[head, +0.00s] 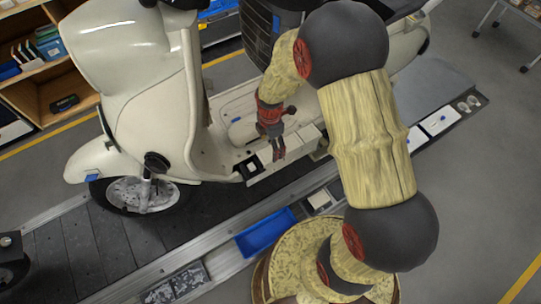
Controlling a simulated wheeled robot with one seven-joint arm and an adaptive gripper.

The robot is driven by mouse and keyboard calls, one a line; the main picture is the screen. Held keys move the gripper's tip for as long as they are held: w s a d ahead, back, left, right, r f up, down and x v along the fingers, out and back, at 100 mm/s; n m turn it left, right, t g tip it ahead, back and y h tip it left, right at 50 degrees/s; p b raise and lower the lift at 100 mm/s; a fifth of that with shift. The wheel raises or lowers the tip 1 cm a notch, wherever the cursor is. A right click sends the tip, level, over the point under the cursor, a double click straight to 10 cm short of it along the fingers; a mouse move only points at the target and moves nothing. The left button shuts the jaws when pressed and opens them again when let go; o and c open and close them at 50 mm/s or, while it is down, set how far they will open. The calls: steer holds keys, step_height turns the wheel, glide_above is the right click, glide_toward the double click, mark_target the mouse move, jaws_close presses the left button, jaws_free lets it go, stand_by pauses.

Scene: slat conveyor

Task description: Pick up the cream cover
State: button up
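A cream scooter (118,125) stands on the slat conveyor. On its floor, just left of my gripper, is a rounded cream piece (241,131) with a small blue mark; it looks like the cream cover, but I cannot tell it surely from the scooter's own floor. My gripper (278,153) points down over the footboard's near edge, to the right of that piece. Its fingers look close together, with nothing visible between them. The view is too small to show whether they are open or touching anything.
A small black tray (249,167) with a pale item lies left of my fingertips. A blue bin (266,232) sits on the conveyor's near edge. White trays (440,121) lie at the right. A wooden shelf (40,85) stands at the far left.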

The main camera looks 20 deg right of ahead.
mark_target(269, 154)
step_height(269, 154, down, 6)
steer(key=shift+w+a+r+b, duration=0.15)
steer(key=shift+r+b, duration=0.1)
steer(key=shift+b, duration=0.55)
steer(key=c, duration=0.3)
steer(key=c, duration=1.1)
